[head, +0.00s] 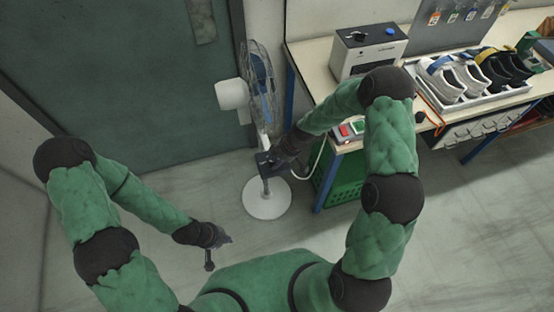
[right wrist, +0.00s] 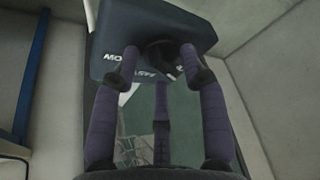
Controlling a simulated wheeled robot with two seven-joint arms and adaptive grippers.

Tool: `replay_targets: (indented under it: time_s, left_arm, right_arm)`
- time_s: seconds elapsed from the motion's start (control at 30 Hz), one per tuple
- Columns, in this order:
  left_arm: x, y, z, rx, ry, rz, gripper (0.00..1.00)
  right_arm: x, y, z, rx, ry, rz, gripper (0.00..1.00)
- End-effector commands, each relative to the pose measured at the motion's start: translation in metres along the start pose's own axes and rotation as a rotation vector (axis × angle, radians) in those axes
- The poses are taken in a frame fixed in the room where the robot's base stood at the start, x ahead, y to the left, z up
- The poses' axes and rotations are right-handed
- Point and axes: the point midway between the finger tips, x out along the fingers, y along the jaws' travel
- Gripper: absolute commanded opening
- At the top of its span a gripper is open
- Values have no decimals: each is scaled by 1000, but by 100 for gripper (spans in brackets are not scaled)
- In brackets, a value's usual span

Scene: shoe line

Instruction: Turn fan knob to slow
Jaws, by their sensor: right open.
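A standing fan (head: 258,85) with a round white base (head: 267,199) stands on the floor in the head view. Its dark control box (head: 264,158) sits on the pole. In the right wrist view the control box (right wrist: 122,25) fills the top and carries white upside-down lettering, partly covered by a finger. A dark round knob (right wrist: 162,52) shows on it. My right gripper (right wrist: 161,58) is open, with fingertips on either side of the knob; contact cannot be told. In the head view the right gripper (head: 272,160) is at the box. My left gripper (head: 209,262) hangs low, away from the fan; its jaws are unclear.
A workbench (head: 310,55) stands to the right, with a white-and-black machine (head: 368,50) and a tray of shoes (head: 440,98). A green crate (head: 340,180) is under it, close to the fan. A dark green door (head: 120,75) is behind. The floor at front left is clear.

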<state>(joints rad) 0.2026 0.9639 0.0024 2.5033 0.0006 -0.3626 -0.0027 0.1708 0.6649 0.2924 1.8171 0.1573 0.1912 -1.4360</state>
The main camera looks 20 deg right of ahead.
Motion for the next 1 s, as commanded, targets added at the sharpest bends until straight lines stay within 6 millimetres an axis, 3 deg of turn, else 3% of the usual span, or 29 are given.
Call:
replay_targets:
  time_s: [0.2, 0.37, 1.0]
  left_arm:
    - [0, 0, 0, 0, 0, 0, 0]
    - [0, 0, 0, 0, 0, 0, 0]
    - [-3, 1, 0, 0, 0, 0, 0]
  right_arm:
    - [0, 0, 0, 0, 0, 1, 44]
    - [0, 0, 0, 0, 0, 0, 0]
    - [0, -1, 0, 59, -2, 24, 0]
